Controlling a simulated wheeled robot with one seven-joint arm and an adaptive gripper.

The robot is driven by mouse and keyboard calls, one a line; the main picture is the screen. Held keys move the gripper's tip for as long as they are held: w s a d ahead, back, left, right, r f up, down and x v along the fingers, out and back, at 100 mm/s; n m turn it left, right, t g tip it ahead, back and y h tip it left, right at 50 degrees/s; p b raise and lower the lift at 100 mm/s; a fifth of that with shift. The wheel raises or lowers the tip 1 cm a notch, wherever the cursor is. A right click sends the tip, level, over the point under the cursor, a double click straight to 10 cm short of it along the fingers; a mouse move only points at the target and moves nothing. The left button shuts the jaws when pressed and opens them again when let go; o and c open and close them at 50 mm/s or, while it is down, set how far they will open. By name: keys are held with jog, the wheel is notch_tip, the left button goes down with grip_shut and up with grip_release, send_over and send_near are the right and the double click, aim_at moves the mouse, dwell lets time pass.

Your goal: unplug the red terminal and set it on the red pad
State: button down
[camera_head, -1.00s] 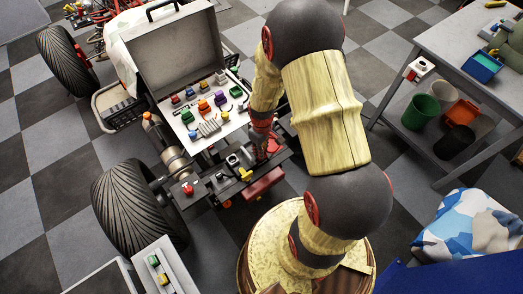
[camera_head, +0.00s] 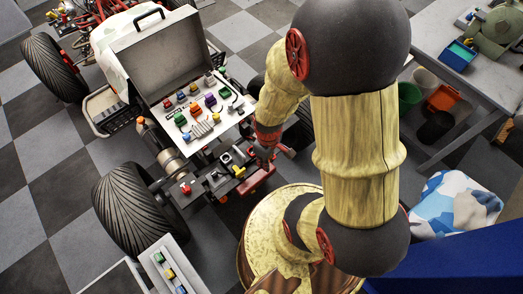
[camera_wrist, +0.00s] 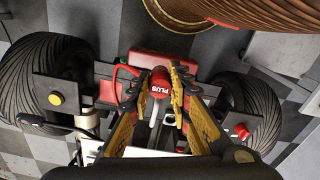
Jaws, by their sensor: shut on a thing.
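The red terminal (camera_wrist: 160,82), a red cylinder marked PLUS, sits between the yellow fingers of my gripper (camera_wrist: 159,76) in the wrist view. The fingers are shut on it. A grey metal part shows just below it; I cannot tell whether the two are joined. In the head view my gripper (camera_head: 264,157) is low over the right part of the dark front plate, and my arm hides most of it. A red slab (camera_wrist: 145,62) lies beyond the terminal in the wrist view and also shows in the head view (camera_head: 256,184); I cannot tell whether it is the red pad.
An open case (camera_head: 160,62) with coloured parts stands behind the plate. A red knob (camera_head: 185,189) is on the plate's left end. Large tyres (camera_head: 130,212) flank the frame. A worktable (camera_head: 440,88) with bins beneath stands right. A tray (camera_head: 165,268) is at the front.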

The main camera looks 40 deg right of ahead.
jog(key=shift+s+a+r, duration=0.1)
jog(key=shift+s+r, duration=0.1)
jog(key=shift+s, duration=0.3)
notch_tip(320, 180, up, 4)
jog(key=p, duration=0.4)
jog(key=shift+r, duration=0.1)
jog(key=shift+w, duration=0.1)
jog(key=w+d+b, duration=0.1)
jog(key=w+d, duration=0.7)
jog(key=w, duration=0.3)
jog(key=shift+w, duration=0.2)
dwell(0.3)
